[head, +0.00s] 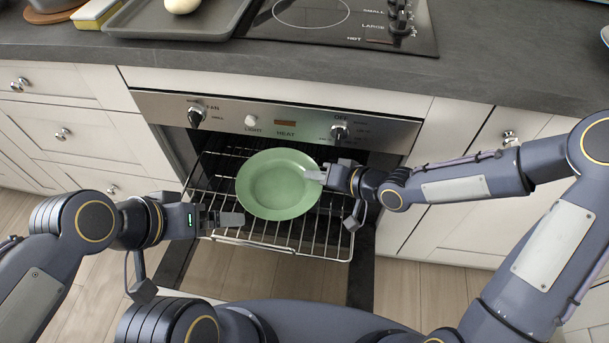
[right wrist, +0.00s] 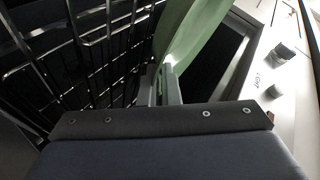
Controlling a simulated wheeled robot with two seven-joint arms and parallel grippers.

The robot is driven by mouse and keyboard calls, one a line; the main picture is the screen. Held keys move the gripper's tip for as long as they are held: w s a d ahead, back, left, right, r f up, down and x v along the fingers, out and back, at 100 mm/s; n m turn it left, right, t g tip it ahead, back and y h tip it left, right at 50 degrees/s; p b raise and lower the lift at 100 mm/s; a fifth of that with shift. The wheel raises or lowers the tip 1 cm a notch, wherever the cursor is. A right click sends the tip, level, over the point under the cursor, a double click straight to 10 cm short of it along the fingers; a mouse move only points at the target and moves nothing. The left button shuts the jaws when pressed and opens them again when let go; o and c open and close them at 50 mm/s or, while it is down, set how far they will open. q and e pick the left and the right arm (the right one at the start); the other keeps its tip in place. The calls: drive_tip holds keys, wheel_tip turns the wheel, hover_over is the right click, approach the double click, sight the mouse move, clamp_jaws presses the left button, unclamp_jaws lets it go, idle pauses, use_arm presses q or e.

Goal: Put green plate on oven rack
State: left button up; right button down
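The green plate (head: 277,184) is over the pulled-out oven rack (head: 300,238), face up in the head view. I cannot tell whether it touches the rack's wires. My right gripper (head: 316,175) is at the plate's right rim. In the right wrist view its fingers (right wrist: 166,88) close around the edge of the green plate (right wrist: 188,38), with the rack (right wrist: 90,50) beside it. My left gripper (head: 232,218) is at the plate's lower left, over the rack's front left corner and apart from the plate. Its fingers look close together, but the gap between them is not clear.
The oven's control panel (head: 275,121) with knobs is just behind the rack. The cooktop (head: 340,18) and a grey tray (head: 175,22) holding a pale round item (head: 182,5) are on the slate worktop (head: 490,62). White drawers (head: 75,135) flank the oven.

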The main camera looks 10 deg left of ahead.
sight(299, 173)
drive_tip(key=a, duration=0.1)
drive_tip(key=w+a+b, duration=0.1)
drive_tip(key=a, duration=0.1)
drive_tip(key=shift+w+a+f, duration=0.15)
drive_tip(key=shift+w+f, duration=0.1)
drive_tip(key=shift+f, duration=0.15)
drive_tip(key=shift+f+b, duration=0.25)
drive_tip(key=shift+b, duration=0.05)
drive_tip(key=shift+f, duration=0.1)
drive_tip(key=c, duration=2.1)
unclamp_jaws()
drive_tip(key=shift+f, duration=0.15)
drive_tip(key=shift+o, duration=0.8)
